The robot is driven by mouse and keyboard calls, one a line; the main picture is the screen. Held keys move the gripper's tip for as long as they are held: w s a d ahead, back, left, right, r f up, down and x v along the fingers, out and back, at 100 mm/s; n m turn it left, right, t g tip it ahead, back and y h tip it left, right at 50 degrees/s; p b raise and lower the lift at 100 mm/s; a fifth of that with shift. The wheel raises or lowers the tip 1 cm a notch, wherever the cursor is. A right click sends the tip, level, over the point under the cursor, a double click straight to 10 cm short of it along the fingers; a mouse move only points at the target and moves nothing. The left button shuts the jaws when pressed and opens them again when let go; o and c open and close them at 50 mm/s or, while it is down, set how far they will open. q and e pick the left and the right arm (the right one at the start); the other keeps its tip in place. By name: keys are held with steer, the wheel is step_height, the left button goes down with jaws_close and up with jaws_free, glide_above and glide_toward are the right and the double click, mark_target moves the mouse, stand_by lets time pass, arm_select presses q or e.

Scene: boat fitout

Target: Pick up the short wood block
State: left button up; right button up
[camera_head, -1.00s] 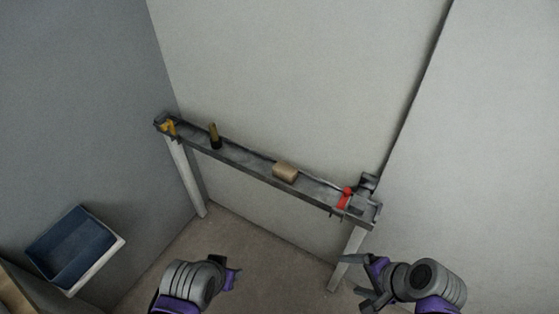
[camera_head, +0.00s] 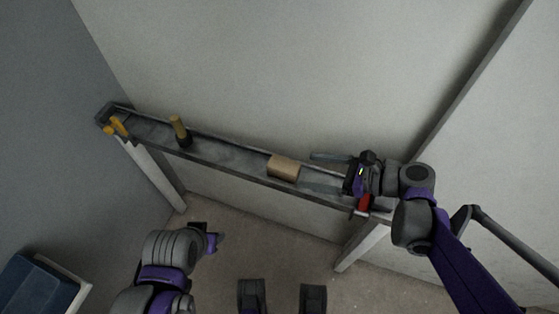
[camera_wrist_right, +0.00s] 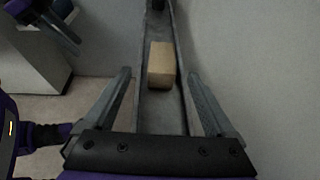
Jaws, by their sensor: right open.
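The short wood block (camera_head: 284,167) is a light brown box lying on the narrow grey shelf, right of its middle. My right gripper (camera_head: 318,172) is open at the shelf, just right of the block, with its fingers pointing left toward it. In the right wrist view the block (camera_wrist_right: 161,65) lies ahead of the open fingers (camera_wrist_right: 161,88), in line with the gap between them and apart from both. My left gripper (camera_head: 214,240) is low at the left, away from the shelf; its finger gap is not clear.
The shelf (camera_head: 228,160) runs along the wall on pale legs. A dark-based tool with a wooden handle (camera_head: 180,131) stands left of the block, and a yellow-orange item (camera_head: 117,127) is at the left end. A red item (camera_head: 364,203) sits below my right gripper. A blue bin (camera_head: 36,287) is at lower left.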

mark_target(290, 167)
steer(key=x, duration=0.3)
steer(key=shift+a+f+b, duration=0.15)
steer(key=shift+a+b, duration=0.15)
steer(key=shift+a, duration=0.1)
steer(key=x, duration=0.4)
steer(key=b+x, duration=0.1)
steer(key=shift+w+a+f, duration=0.15)
steer(key=shift+w+a, duration=0.1)
steer(key=shift+w, duration=0.2)
jaws_close()
